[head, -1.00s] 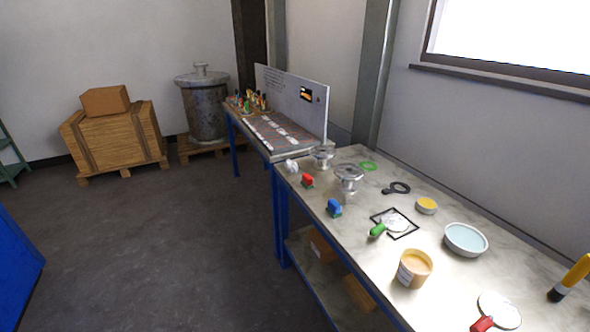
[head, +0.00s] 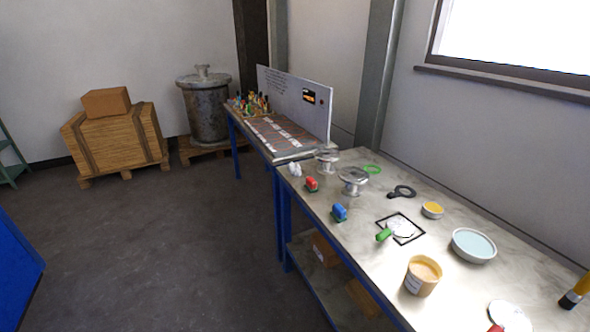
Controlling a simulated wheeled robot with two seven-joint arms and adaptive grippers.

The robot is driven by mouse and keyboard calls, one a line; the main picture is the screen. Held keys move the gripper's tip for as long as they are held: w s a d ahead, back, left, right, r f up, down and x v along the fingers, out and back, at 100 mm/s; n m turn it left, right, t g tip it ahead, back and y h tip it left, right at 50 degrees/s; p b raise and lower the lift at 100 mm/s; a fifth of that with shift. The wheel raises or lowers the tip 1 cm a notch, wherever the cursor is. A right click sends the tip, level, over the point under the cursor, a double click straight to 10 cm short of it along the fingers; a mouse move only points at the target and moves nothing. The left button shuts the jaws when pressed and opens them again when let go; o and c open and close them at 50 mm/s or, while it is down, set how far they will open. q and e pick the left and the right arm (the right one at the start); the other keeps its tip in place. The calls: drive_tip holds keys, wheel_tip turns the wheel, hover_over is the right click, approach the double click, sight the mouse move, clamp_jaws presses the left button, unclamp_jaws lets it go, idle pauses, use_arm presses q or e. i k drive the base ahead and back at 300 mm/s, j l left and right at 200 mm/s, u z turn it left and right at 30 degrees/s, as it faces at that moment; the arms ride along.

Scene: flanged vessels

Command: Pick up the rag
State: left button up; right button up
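A small white crumpled thing (head: 295,169), which looks like the rag, lies at the far left corner of the workbench (head: 345,240) in the head view. It is small in the picture, so its material is hard to tell. A red-topped item (head: 311,184) is close to it on the near side, and a metal flanged piece (head: 327,160) stands to its right. Neither of my grippers shows in the head view.
The bench also holds a second flanged piece (head: 353,181), a blue item (head: 339,212), a magnifier (head: 402,191), a tan tub (head: 422,276) and a bowl (head: 473,245). A second table (head: 262,139) with a panel adjoins it. The floor (head: 170,240) left of the bench is clear.

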sight(294, 170)
drive_tip(key=i+j+z, duration=0.15)
drive_tip(key=i+j, duration=0.2)
drive_tip(key=i+j+z, duration=0.15)
drive_tip(key=i+j, duration=0.2)
drive_tip(key=i+j+z, duration=0.15)
drive_tip(key=i+j, duration=0.2)
drive_tip(key=j, duration=0.2)
drive_tip(key=i+j+z, duration=0.15)
drive_tip(key=i+j, duration=0.15)
drive_tip(key=j, duration=0.2)
drive_tip(key=i+j+z, duration=0.15)
drive_tip(key=j, duration=0.35)
drive_tip(key=i+j+z, duration=0.15)
drive_tip(key=i+j, duration=0.2)
drive_tip(key=j, duration=0.2)
drive_tip(key=i+j+z, duration=0.1)
drive_tip(key=j, duration=0.5)
drive_tip(key=i+j+z, duration=0.15)
drive_tip(key=i+j, duration=0.15)
drive_tip(key=j, duration=0.3)
